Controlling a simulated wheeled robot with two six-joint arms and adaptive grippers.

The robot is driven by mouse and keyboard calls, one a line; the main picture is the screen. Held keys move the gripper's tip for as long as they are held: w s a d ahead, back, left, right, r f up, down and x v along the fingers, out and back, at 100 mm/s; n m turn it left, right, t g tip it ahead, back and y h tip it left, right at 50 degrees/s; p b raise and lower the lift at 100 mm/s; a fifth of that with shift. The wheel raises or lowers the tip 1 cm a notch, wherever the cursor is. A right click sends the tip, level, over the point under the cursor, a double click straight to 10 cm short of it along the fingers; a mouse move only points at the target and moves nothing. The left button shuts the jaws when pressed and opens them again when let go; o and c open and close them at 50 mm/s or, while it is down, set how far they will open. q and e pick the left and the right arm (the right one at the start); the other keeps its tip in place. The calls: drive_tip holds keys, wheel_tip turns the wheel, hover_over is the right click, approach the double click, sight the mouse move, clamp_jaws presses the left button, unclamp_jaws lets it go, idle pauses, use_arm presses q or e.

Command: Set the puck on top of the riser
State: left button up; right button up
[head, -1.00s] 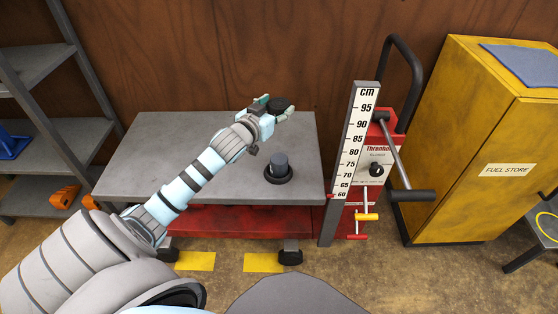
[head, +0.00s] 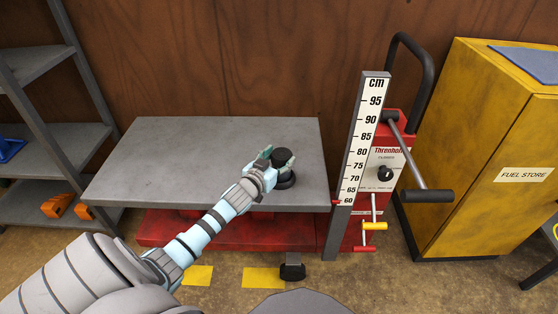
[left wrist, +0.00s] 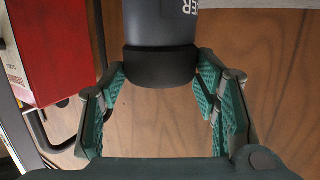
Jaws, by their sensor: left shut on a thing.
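The puck (head: 282,154) is a short black disc, held between the fingers of my left gripper (head: 277,160) above the grey lift table. The riser (head: 286,183) stands on the table under the puck; its black base shows, and the gripper and puck hide most of its body. In the left wrist view the picture is inverted: the dark grey riser (left wrist: 160,25) with white letters meets the black puck (left wrist: 160,68) with no clear gap. The left fingers (left wrist: 160,85) are on both sides of the puck. My right gripper is in no view.
The grey lift table (head: 180,160) is otherwise bare. At its right stand a cm scale (head: 362,140) and a red lift unit (head: 385,170) with a handle (head: 407,155). A yellow fuel cabinet (head: 470,150) is farther right, grey shelves (head: 60,130) at left.

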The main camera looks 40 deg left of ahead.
use_arm(q)
drive_tip(key=o, duration=1.2)
drive_tip(key=shift+o, duration=0.2)
drive_tip(key=p+v, duration=0.1)
drive_tip(key=v, duration=1.1)
drive_tip(key=s+d+f+m+g+h, duration=0.1)
drive_tip(key=s+d+f+g, duration=0.1)
drive_tip(key=d+f, duration=0.6)
drive_tip(key=s+a+f+g, duration=0.1)
drive_tip(key=s+f+g, duration=0.2)
drive_tip(key=s+f, duration=0.55)
drive_tip(key=s+a+f+g, duration=0.1)
drive_tip(key=s+f+g, duration=0.2)
drive_tip(key=f, duration=1)
drive_tip(key=s+d+f+g, duration=0.1)
drive_tip(key=s+f+g, duration=0.1)
drive_tip(key=s+f, duration=0.2)
drive_tip(key=s+d+f+m+g, duration=0.1)
drive_tip(key=s+f, duration=0.3)
drive_tip(key=s, duration=0.7)
drive_tip(key=s+d+f+g, duration=0.3)
drive_tip(key=s+f, duration=0.2)
drive_tip(key=s, duration=0.3)
drive_tip(key=shift+s+d+m+h, duration=0.2)
drive_tip(key=shift+s+m+h, duration=0.05)
drive_tip(key=shift+m+h, duration=0.15)
